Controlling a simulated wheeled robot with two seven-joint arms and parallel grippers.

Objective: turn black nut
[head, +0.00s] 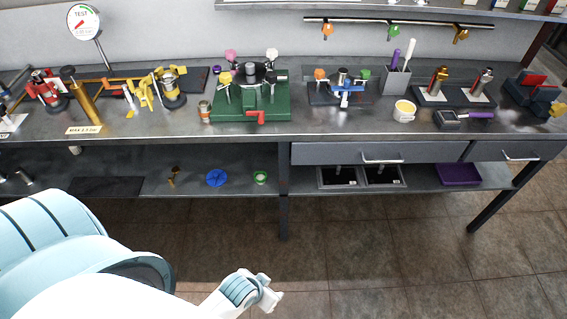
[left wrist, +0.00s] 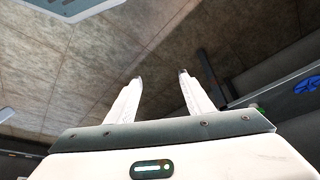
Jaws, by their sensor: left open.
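Several dark parts stand on the steel workbench (head: 330,121), too small to tell for certain which is the black nut. A black round part (head: 250,73) sits on top of the green fixture (head: 275,103), among pink and white knobs. A dark cap (head: 68,72) tops a brass cylinder (head: 84,104) at the left. My left gripper (head: 270,294) is low in front of the bench, over the floor and far from these parts. In the left wrist view its two white fingers (left wrist: 160,79) are apart with nothing between them. My right gripper is not in view.
A lower shelf holds a blue disc (head: 216,178), a green ring (head: 260,177) and a purple tray (head: 459,174). Drawers (head: 345,153) hang under the bench at the right. A gauge (head: 83,21) stands at the back left. The tiled floor (head: 350,255) in front is clear.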

